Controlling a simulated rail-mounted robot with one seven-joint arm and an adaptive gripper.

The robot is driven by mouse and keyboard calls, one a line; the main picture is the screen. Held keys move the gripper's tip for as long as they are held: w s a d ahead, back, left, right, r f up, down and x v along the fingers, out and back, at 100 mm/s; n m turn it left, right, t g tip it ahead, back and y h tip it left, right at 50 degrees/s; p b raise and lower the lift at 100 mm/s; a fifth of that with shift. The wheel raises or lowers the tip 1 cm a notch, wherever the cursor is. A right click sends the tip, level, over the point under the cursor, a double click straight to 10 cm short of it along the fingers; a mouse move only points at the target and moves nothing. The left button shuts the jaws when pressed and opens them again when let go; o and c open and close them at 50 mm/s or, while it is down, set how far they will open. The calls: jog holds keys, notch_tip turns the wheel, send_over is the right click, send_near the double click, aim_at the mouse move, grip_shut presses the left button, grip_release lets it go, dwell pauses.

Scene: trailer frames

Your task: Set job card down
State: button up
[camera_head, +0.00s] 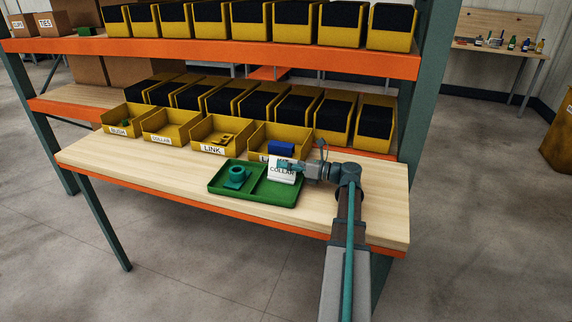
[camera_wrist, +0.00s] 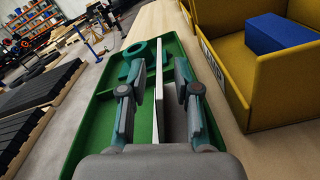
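The white job card (camera_head: 282,174) reads "COLLAR" and stands upright over the right compartment of the green tray (camera_head: 218,190). In the wrist view the card (camera_wrist: 157,95) shows nearly edge-on between my fingers. My gripper (camera_head: 291,167) reaches in from the right at the card's upper part. In the wrist view my gripper (camera_wrist: 160,72) has its fingers apart, one on each side of the card, with a gap showing on the left. A teal collar (camera_head: 236,177) sits in the tray's left compartment. Whether the card's lower edge touches the tray is hard to tell.
Yellow bins stand behind the tray, including the LINK bin (camera_head: 221,134) and a bin holding a blue block (camera_head: 281,148). An orange-edged shelf (camera_head: 210,56) with more bins is above. The wooden bench (camera_head: 140,165) is clear left of the tray.

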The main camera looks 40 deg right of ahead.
jog(key=shift+s+d+r, duration=0.1)
jog(key=shift+s+d, duration=0.05)
jog(key=shift+s, duration=0.1)
jog(key=v, duration=1.1)
jog(key=shift+s+d+b, duration=0.15)
jog(key=shift+s+b, duration=0.05)
jog(key=shift+b, duration=0.15)
